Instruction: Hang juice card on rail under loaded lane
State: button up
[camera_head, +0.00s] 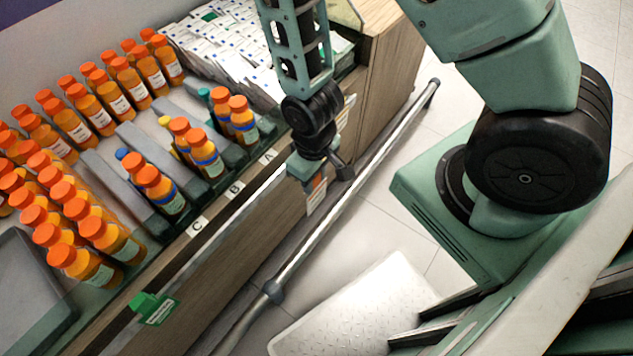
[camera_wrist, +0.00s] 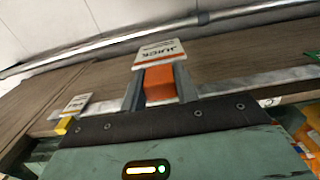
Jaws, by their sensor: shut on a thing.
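My gripper (camera_head: 322,168) is shut on the juice card (camera_head: 317,196), in front of the shelf below label A. In the wrist view, the card (camera_wrist: 160,52) is white with JUICE lettering, and its orange block sits between my fingers (camera_wrist: 158,86). The silver rail (camera_head: 240,212) runs along the shelf front; it also shows behind my fingers in the wrist view (camera_wrist: 235,84). I cannot tell whether the card touches it. The lanes above labels A (camera_head: 269,157), B (camera_head: 235,188) and C (camera_head: 197,226) each hold orange-capped bottles, with teal, yellow and blue caps behind them respectively.
A green card (camera_head: 155,307) hangs on the rail at lower left. A white card with a yellow clip (camera_wrist: 75,104) is at left in the wrist view. A metal floor bar (camera_head: 340,205) runs before the shelf. Many bottles (camera_head: 75,205) stand left; a white step (camera_head: 355,305) is below.

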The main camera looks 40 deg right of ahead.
jog(key=b, duration=0.3)
jog(key=shift+w+a+f, duration=0.1)
jog(key=shift+w+f, duration=0.05)
jog(key=shift+w, duration=0.1)
jog(key=shift+w+a+b, duration=0.45)
jog(key=shift+w+a, duration=0.1)
jog(key=shift+w, duration=1.2)
jog(key=shift+w+a+b, duration=0.4)
jog(key=shift+w+a, duration=0.2)
jog(key=shift+w, duration=1.2)
jog(key=shift+w+a+b, duration=0.45)
jog(key=shift+w+a, duration=0.1)
jog(key=shift+w, duration=1.2)
jog(key=shift+f+b, duration=1.65)
jog(key=shift+f, duration=0.9)
jog(key=o, duration=1.1)
jog(key=shift+c, duration=0.2)
